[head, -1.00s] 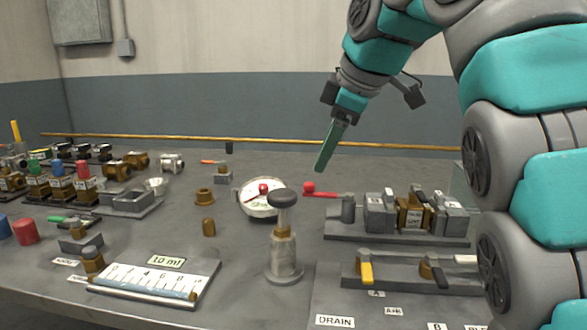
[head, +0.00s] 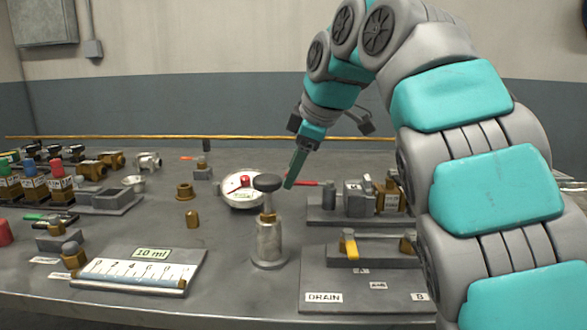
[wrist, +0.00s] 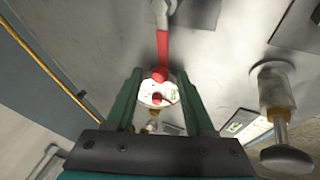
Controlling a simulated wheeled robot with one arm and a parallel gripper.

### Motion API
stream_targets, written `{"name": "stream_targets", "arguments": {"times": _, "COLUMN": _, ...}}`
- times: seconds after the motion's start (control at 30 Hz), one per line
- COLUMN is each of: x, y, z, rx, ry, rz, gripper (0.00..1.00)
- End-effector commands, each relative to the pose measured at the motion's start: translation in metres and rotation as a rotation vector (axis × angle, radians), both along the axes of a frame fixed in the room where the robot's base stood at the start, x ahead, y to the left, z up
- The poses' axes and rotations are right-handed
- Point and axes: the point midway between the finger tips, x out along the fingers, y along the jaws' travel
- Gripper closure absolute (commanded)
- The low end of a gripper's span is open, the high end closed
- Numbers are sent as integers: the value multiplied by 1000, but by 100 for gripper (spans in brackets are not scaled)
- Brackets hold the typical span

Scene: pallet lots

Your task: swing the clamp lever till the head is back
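The red clamp lever (head: 309,183) sticks out to the left from a grey post (head: 328,195) on the fixture at the right of the bench. In the wrist view its red arm (wrist: 162,45) ends in a red ball (wrist: 159,74) between the fingertips. My gripper (head: 289,186) points down at the lever's ball end, which its finger hides in the head view. In the wrist view my gripper (wrist: 160,78) is open, with a finger on each side of the ball. I cannot tell whether either finger touches it. The clamp head is not clearly seen.
A round white gauge (head: 236,200) and a black-knobbed plunger (head: 268,240) stand left of the fixture. A grey block (head: 357,198) and a brass block sit right of the post. A yellow-handled valve (head: 350,246) lies in front. My arm hides the right side.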

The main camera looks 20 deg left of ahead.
Motion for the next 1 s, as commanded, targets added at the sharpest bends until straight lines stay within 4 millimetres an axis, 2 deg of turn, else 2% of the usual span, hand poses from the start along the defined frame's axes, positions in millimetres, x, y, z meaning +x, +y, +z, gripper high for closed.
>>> {"name": "stream_targets", "arguments": {"times": 0.07, "x": 0, "y": 0, "z": 0, "rx": 0, "ry": 0, "rz": 0, "gripper": 57}}
{"name": "stream_targets", "arguments": {"times": 0.43, "x": 0, "y": 0, "z": 0, "rx": 0, "ry": 1, "rz": 0, "gripper": 98}}
{"name": "stream_targets", "arguments": {"times": 1.0, "x": 0, "y": 0, "z": 0, "rx": -1, "ry": 1, "rz": 0, "gripper": 100}}
